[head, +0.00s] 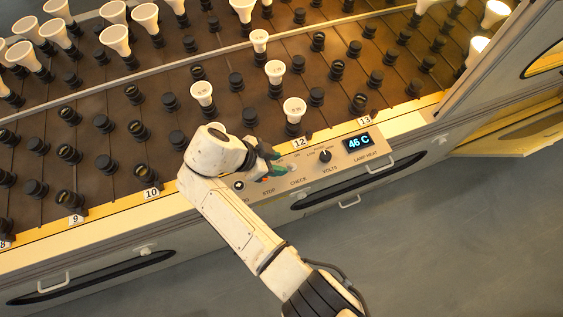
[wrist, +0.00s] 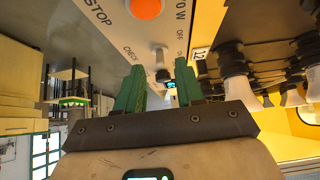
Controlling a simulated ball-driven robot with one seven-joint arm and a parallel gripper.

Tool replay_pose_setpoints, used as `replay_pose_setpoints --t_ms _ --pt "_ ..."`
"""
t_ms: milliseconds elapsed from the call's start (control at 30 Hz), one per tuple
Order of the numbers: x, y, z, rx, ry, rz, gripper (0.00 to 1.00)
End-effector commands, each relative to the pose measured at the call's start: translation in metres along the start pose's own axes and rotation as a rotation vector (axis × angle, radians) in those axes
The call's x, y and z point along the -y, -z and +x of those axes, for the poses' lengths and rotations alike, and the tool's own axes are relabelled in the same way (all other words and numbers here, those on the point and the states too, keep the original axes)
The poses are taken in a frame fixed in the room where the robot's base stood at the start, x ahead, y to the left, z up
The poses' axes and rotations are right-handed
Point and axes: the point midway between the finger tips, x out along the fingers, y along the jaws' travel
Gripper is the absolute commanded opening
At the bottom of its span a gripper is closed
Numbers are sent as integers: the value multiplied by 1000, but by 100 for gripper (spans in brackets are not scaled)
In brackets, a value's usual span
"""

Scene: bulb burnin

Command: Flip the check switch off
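The check switch (wrist: 159,56) is a small pale toggle on the light control panel, beside the printed word CHECK in the wrist view. OFF and ON labels are printed near it. My gripper (wrist: 160,72) has two green fingers spread apart, with nothing between them. The switch shows just beyond the gap between the fingertips. In the head view my gripper (head: 273,163) hangs over the panel between STOP and CHECK, and partly covers that area. I cannot tell which way the toggle leans.
An orange stop button (wrist: 146,8) sits beside the switch. A black volts knob (head: 325,156) and a display (head: 358,142) reading 46 C are to the right on the panel. Behind stand rows of black sockets, some with white bulbs (head: 294,107). Open floor lies in front.

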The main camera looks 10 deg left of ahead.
Motion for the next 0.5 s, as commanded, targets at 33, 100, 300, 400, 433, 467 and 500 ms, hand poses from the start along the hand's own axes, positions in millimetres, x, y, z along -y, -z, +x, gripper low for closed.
replay_pose_setpoints --t_ms 33,100,300,400,433,467,500 --pt "1 -1 -11 2 5 1 37" --pt "1 -1 -25 2 5 0 37" --pt "1 -1 -58 0 3 -1 37" --pt "1 -1 -68 0 2 -1 37" --pt "1 -1 -70 0 2 -1 37" --pt "0 -1 -72 0 1 -1 37" --pt "0 0 -73 0 1 -1 37"
